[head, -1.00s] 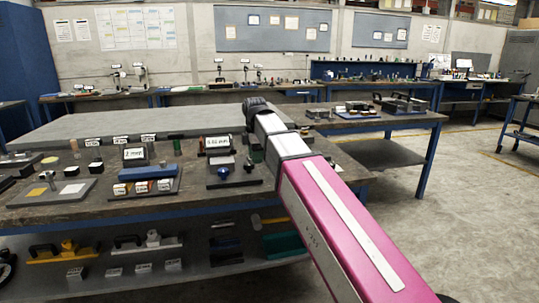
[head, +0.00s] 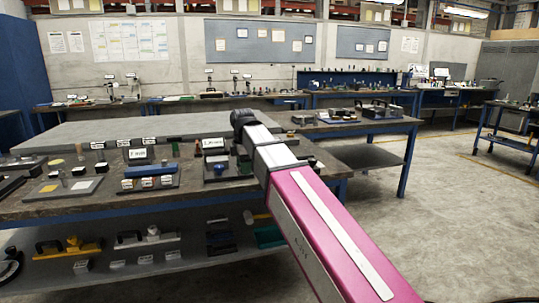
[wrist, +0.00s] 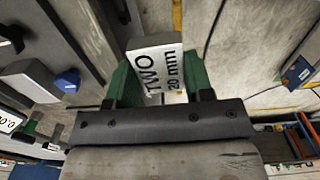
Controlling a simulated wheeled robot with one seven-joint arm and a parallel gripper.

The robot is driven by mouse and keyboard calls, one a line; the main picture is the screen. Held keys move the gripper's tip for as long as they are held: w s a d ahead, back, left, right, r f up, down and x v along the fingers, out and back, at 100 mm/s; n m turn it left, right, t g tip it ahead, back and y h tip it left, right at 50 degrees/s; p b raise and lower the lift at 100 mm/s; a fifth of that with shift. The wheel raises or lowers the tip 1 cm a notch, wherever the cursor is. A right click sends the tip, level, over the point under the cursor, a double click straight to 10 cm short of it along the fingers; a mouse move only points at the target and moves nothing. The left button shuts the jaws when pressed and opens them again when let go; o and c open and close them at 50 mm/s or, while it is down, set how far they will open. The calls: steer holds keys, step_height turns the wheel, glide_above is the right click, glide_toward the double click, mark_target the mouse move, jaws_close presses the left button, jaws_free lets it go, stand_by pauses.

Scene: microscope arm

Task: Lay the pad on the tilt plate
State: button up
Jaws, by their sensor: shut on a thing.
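My gripper (wrist: 155,85) shows in the wrist view with two green fingers. They are shut on a pale block (wrist: 158,68) whose label reads "TWO 20 mm". I cannot tell from its look whether this is the pad. In the head view my pink and silver arm reaches over the near bench, and the fingers and held block are hidden. A grey plate (head: 85,186) with a white square and a yellow mark lies at the bench's left; I cannot tell whether it is the tilt plate.
The bench holds a blue bar (head: 150,169) over small labelled blocks and a stand with a blue knob (head: 221,167), which also shows in the wrist view (wrist: 67,80). A lower shelf carries yellow and white handled tools. Open floor (head: 460,220) lies to the right.

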steer(key=shift+w+d+f+m, duration=0.2)
steer(key=shift+d+m, duration=0.15)
steer(key=shift+d, duration=0.15)
steer(key=shift+w+d+f+m, duration=0.15)
steer(key=shift+d+f+m, duration=0.05)
steer(key=shift+d+m, duration=0.2)
steer(key=d+f+m, duration=0.3)
steer(key=d+m, duration=0.3)
steer(key=d, duration=0.2)
steer(key=s+d+f+m, duration=0.1)
steer(key=d+f+m, duration=0.3)
steer(key=d+m, duration=0.3)
steer(key=d+f+m, duration=0.4)
steer(key=d+m, duration=0.3)
steer(key=d, duration=0.4)
steer(key=shift+s+d, duration=0.15)
steer(key=shift+d, duration=0.1)
steer(key=shift+a, duration=0.1)
